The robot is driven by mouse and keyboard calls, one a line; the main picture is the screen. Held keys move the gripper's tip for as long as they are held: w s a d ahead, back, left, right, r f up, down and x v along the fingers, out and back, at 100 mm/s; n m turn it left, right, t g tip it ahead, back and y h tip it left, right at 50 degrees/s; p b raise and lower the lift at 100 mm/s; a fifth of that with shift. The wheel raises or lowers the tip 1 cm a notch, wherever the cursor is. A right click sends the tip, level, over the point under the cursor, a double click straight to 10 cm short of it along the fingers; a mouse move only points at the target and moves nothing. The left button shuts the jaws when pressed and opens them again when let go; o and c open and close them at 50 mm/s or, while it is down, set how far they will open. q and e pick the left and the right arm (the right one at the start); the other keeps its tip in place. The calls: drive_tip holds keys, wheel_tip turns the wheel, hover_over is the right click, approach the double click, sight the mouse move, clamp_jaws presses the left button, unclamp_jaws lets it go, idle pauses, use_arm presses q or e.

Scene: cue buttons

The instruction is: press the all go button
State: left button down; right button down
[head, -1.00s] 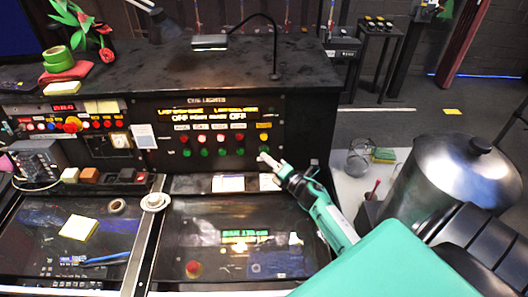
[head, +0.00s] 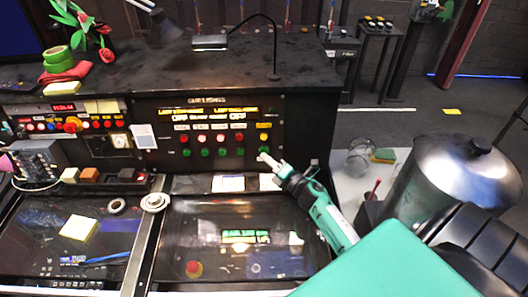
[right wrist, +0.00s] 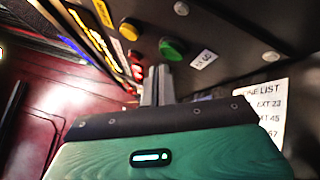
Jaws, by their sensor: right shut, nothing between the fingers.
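The cue lights panel (head: 207,130) stands upright at the back of the desk, with rows of red and green buttons. At its right end a yellow button (head: 264,138) sits above a green button (head: 264,150). In the right wrist view the yellow button (right wrist: 129,30) and the large green button (right wrist: 172,49) show close up; a small white label (right wrist: 204,60) beside the green one is hard to read. My right gripper (head: 263,158) is shut and empty, its tips just below the green button; I cannot tell whether they touch it. My left gripper is not in view.
A gooseneck lamp (head: 275,50) stands on the console top. A paper list (right wrist: 262,115) is near my gripper. A large metal pot (head: 455,175) is at right.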

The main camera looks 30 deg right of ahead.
drive_tip(key=shift+w, duration=0.1)
drive_tip(key=shift+w+d, duration=0.25)
drive_tip(key=shift+w+d+f+b, duration=0.1)
drive_tip(key=shift+w+d+b, duration=0.1)
drive_tip(key=shift+w+b, duration=0.25)
idle(0.6)
drive_tip(key=shift+s, duration=0.2)
drive_tip(key=shift+s+a, duration=0.45)
drive_tip(key=shift+s, duration=0.15)
drive_tip(key=s+a, duration=0.1)
drive_tip(key=s+p, duration=0.1)
drive_tip(key=s+a+r, duration=0.1)
drive_tip(key=s, duration=0.1)
drive_tip(key=shift+s+a, duration=0.1)
drive_tip(key=shift+a, duration=0.2)
idle(1.0)
